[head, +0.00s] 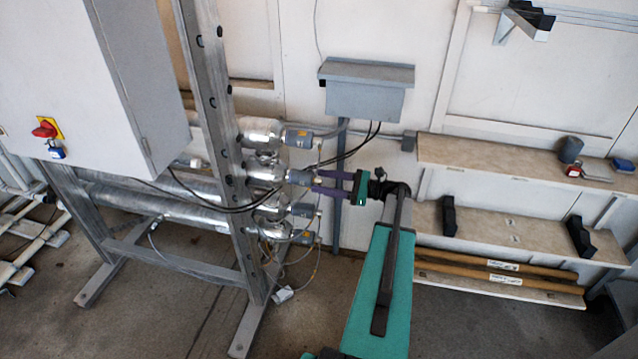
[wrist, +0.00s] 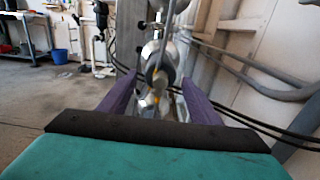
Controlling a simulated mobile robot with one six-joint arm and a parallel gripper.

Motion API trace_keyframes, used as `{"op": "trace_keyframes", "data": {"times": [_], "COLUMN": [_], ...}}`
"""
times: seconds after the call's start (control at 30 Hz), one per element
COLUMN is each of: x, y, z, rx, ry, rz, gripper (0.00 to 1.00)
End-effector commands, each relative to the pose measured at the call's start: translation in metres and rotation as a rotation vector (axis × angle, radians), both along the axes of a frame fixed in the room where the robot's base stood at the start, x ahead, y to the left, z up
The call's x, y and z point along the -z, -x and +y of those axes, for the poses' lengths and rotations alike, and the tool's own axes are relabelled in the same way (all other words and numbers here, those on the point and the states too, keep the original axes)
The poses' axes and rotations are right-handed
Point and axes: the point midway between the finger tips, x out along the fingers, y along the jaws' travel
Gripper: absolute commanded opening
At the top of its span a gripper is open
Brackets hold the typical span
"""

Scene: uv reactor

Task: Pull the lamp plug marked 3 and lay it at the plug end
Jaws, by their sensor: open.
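Several grey lamp plugs sit in a column at the right ends of the silver reactor tubes in the head view: a top plug (head: 298,138), a second plug (head: 299,177), a third plug (head: 303,210) and a lowest one. I cannot read any number on them. My gripper (head: 312,182) is open, its purple fingers pointing left at the second plug from just right of it. In the wrist view my gripper (wrist: 160,80) has its fingers spread on both sides of a metal tube end with small yellow parts. I cannot tell whether they touch it.
Black cables and thin hoses hang around the plugs. A steel upright (head: 222,150) stands left of them. A grey box (head: 366,90) is on the wall above. Shelves (head: 500,160) at the right hold a grey cup (head: 570,149), padlocks and black brackets, with bare room between.

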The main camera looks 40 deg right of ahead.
Motion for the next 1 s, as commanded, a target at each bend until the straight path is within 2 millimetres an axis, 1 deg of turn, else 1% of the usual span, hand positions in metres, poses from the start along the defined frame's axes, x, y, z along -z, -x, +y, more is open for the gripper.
{"op": "trace_keyframes", "data": {"times": [0.6,0.63,0.93,0.97,1.0], "x": [0.0001,0.0001,0.0000,-0.0001,-0.0001], "y": [0.0004,0.0004,0.0004,0.0004,0.0004], "z": [-0.0010,-0.0010,-0.0010,-0.0010,-0.0010], "rx": [0.001,0.001,0.001,0.001,0.001], "ry": [0.000,0.000,0.000,0.000,0.000], "rz": [0.000,0.000,0.000,0.000,0.000], "gripper": [0.57,0.55,0.05,0.00,0.00]}}
